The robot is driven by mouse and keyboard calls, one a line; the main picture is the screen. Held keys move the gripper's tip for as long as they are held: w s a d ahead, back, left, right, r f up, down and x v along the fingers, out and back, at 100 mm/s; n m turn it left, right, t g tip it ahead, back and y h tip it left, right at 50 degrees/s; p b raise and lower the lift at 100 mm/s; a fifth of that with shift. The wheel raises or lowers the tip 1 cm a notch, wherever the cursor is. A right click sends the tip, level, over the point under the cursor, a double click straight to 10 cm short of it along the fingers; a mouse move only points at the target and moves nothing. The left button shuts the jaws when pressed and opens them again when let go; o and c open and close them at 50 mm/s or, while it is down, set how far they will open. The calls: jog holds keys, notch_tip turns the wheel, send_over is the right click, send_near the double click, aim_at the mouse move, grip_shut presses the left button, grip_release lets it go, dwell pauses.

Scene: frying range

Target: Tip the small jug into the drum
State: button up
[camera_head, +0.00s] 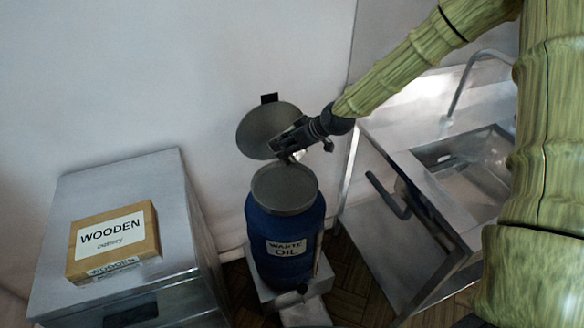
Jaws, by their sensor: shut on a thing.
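The blue drum (265,230), labelled WASTE OIL, stands upright in the middle of the view. Its round grey top (285,188) faces up, and a grey round lid (258,128) with a black tab stands raised behind it. My gripper (282,148) is above the drum's top, in front of the lid's right part. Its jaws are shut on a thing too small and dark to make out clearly. I see no clear outline of the small jug; whether it is what the jaws hold cannot be told here.
A wooden box (112,240) labelled WOODEN lies on a grey metal cabinet (75,200) at left. A metal sink unit (420,175) stands close at right. The drum sits on a pale low base (262,293). The wall is close behind.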

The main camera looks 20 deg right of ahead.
jog(key=shift+r+t+y+b, duration=0.2)
jog(key=shift+t+y+b, duration=1.35)
jog(key=shift+b, duration=2.55)
jog(key=shift+r+t+b, duration=0.15)
jog(key=shift+t+b, duration=0.5)
jog(key=shift+b, duration=0.45)
jog(key=t+y+b, duration=0.1)
jog(key=b, duration=0.4)
jog(key=t+b, duration=0.2)
jog(key=b, duration=0.2)
jog(key=shift+r+y+b, duration=0.35)
jog(key=shift+r+b, duration=0.05)
jog(key=shift+r+b, duration=0.3)
jog(key=shift+b, duration=0.15)
